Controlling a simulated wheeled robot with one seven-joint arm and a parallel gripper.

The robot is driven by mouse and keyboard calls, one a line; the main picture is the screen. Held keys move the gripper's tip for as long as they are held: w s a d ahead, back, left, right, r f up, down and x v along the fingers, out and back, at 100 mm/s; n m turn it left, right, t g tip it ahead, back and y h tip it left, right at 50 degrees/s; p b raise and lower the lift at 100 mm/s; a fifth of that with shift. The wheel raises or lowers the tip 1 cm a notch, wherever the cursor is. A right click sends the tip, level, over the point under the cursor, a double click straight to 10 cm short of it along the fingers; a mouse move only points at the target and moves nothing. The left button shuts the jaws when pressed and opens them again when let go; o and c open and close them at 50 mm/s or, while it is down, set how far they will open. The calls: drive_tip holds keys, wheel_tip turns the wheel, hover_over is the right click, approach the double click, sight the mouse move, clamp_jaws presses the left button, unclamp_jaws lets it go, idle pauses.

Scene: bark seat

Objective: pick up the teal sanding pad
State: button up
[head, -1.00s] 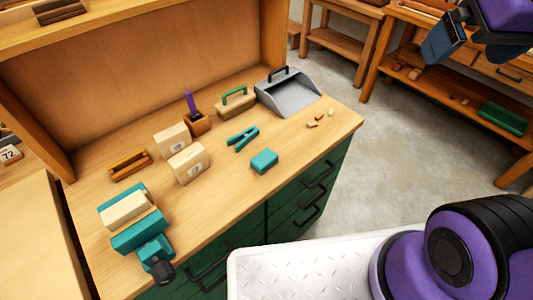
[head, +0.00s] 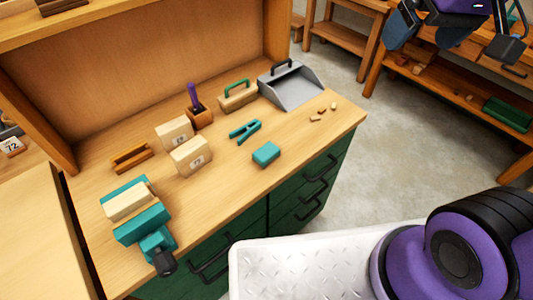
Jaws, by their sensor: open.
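The teal sanding pad (head: 266,154) is a small rounded block lying flat on the wooden bench top (head: 225,195), near its front edge. Nothing touches it. My gripper (head: 455,38) is at the top right of the head view, high above the floor and well to the right of the pad. Its dark fingers are spread apart with nothing between them. Part of the gripper is cut off by the top edge of the picture.
A teal clamp (head: 245,131) lies just behind the pad. Two pale blocks (head: 191,156) stand to its left, and a teal vise (head: 142,222) is at the front left. A grey dustpan (head: 290,86) and small wood scraps (head: 322,112) lie behind right. Bench around the pad is clear.

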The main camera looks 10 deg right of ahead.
drive_tip(key=w+a+f+n+g, duration=0.2)
drive_tip(key=w+a+f, duration=0.4)
drive_tip(key=w, duration=0.1)
drive_tip(key=n+g+h, duration=0.1)
drive_tip(key=n+g, duration=0.1)
drive_tip(key=n, duration=0.2)
hover_over(266, 151)
wheel_tip(266, 151, down, 24)
drive_tip(key=r, duration=0.1)
drive_tip(key=shift+w+f, duration=0.1)
drive_tip(key=shift+f, duration=5.75)
drive_tip(key=c, duration=0.9)
drive_tip(key=shift+r, duration=0.15)
